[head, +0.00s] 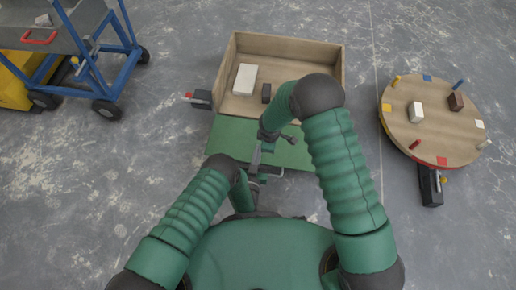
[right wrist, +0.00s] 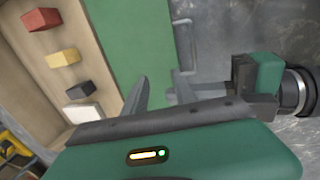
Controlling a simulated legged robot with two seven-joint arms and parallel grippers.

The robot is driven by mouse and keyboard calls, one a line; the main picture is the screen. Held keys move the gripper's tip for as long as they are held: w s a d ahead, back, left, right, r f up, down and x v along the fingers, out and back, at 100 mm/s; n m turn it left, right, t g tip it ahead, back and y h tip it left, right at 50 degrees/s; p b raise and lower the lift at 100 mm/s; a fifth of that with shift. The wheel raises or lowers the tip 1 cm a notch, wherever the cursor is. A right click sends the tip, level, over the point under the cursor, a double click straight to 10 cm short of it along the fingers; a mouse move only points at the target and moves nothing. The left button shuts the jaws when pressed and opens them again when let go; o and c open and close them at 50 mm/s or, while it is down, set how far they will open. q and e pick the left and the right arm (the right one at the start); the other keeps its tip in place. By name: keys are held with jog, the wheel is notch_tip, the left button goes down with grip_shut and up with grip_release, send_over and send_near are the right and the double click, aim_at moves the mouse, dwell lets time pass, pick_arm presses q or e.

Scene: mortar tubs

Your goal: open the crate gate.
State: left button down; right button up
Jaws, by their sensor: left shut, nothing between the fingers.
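The wooden crate (head: 337,66) stands in front of me in the head view. Its green gate (head: 226,137) is on the side facing me and looks folded down and outward, with no wall standing between it and the crate floor. The gate also shows in the right wrist view (right wrist: 142,38). My left gripper (head: 255,158) is shut and empty over the gate's near edge. My right gripper (right wrist: 160,84) is open and empty over the gate; in the head view its own arm partly hides it. My arms hide part of the gate.
Inside the crate are a white block (head: 245,79), a black block (head: 266,93), a red block (right wrist: 41,19) and a yellow block (right wrist: 63,58). A round wooden table (head: 440,135) with small pieces is at right. A blue-framed cart (head: 93,70) is at left.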

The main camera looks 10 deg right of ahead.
jog(key=d+v, duration=0.1)
jog(key=v, duration=1.1)
jog(key=s+d+r+m+p, duration=0.1)
jog(key=s+d+r+m, duration=0.3)
jog(key=s+r+m, duration=0.3)
jog(key=s+d+r+m, duration=0.5)
jog(key=s+r+m, duration=0.2)
jog(key=s, duration=0.1)
jog(key=shift+d+m+y+p, duration=0.25)
jog(key=shift+m+y+p, duration=0.05)
jog(key=shift+m+p, duration=0.1)
